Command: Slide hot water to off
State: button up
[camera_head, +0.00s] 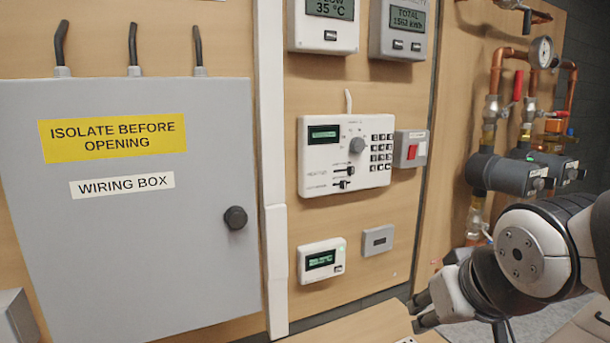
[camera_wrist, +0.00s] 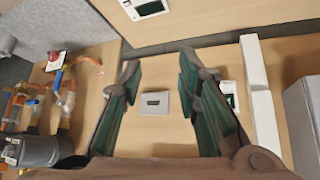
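The white control panel (camera_head: 346,155) is on the wooden board in the head view, with a small green display, a round knob and a keypad. Two dark slide levers are at its lower middle, an upper one (camera_head: 344,171) and a lower one (camera_head: 342,184). Their labels are too small to read, so I cannot tell which is hot water or its setting. My gripper (camera_head: 419,311) is low and right of the panel, apart from it. In the wrist view my gripper (camera_wrist: 160,68) has its fingers spread with nothing between them. I cannot make out the panel there.
A grey wiring box (camera_head: 130,230) and white trunking (camera_head: 272,150) stand left of the panel. A switch box with a red rocker (camera_head: 411,149) adjoins its right side. A small white display unit (camera_head: 321,260) and grey plate (camera_head: 378,240) sit below. Copper pipes (camera_head: 497,75) and pumps (camera_head: 505,173) are right.

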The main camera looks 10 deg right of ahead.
aim_at(345, 183)
jog(key=w+d+r+n+t+p, duration=0.1)
jog(key=w+d+r+t+p, duration=0.1)
jog(key=w+r+t+p, duration=0.6)
jog(key=w+a+r+n+t+y+p, duration=0.1)
jog(key=a+r+n+t+y+p, duration=0.1)
jog(key=a+r+n+y, duration=0.25)
jog(key=shift+m+y, duration=0.65)
jog(key=shift+y, duration=0.3)
jog(key=b+x, duration=0.1)
jog(key=x, duration=0.3)
jog(key=b+x, duration=0.2)
jog(key=x, duration=0.3)
jog(key=b+x, duration=0.2)
jog(key=x, duration=0.3)
jog(key=shift+a+f, duration=0.15)
jog(key=shift+f, duration=0.25)
jog(key=shift+s, duration=0.1)
jog(key=shift+c, duration=0.6)
grip_shut()
